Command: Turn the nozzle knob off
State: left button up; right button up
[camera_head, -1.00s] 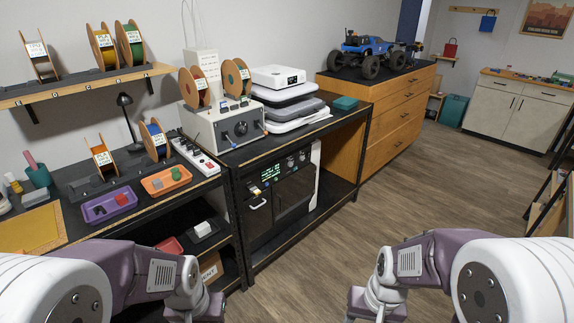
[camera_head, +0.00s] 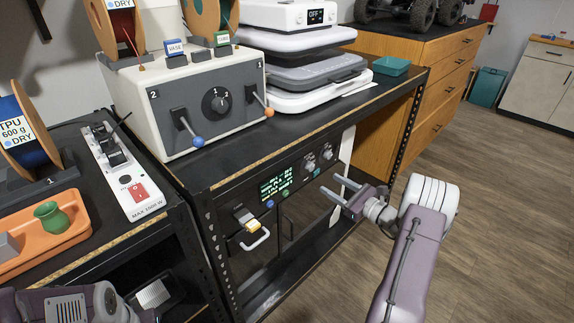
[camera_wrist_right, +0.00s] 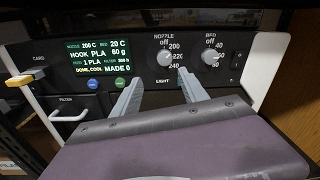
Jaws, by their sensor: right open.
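The nozzle knob (camera_head: 309,164) is a small round knob on the dark front panel of the printer under the bench. In the right wrist view the nozzle knob (camera_wrist_right: 165,58) is pale, with "off", 200, 220 and 240 marked around it. I cannot clearly tell where its pointer stands. My right gripper (camera_head: 329,184) is open and empty in front of the panel, apart from the knob. In the right wrist view its fingertips (camera_wrist_right: 161,76) lie just below the knob. My left gripper is out of view; only part of its arm shows at lower left.
The bed knob (camera_wrist_right: 210,57) sits right of the nozzle knob. The display (camera_wrist_right: 100,56) reads nozzle 200 C and bed 20 C. A white filter handle (camera_head: 256,240) sticks out at lower left. The bench top (camera_head: 225,165) overhangs above. Open floor (camera_head: 500,200) lies to the right.

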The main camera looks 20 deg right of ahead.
aim_at(312, 168)
jog(key=x, duration=0.3)
jog(key=b+x, duration=0.1)
jog(key=x, duration=0.1)
jog(key=d+b+x, duration=0.1)
jog(key=x, duration=0.2)
jog(key=shift+w+a+r, duration=0.15)
jog(key=shift+w+r, duration=0.1)
jog(key=shift+w, duration=0.25)
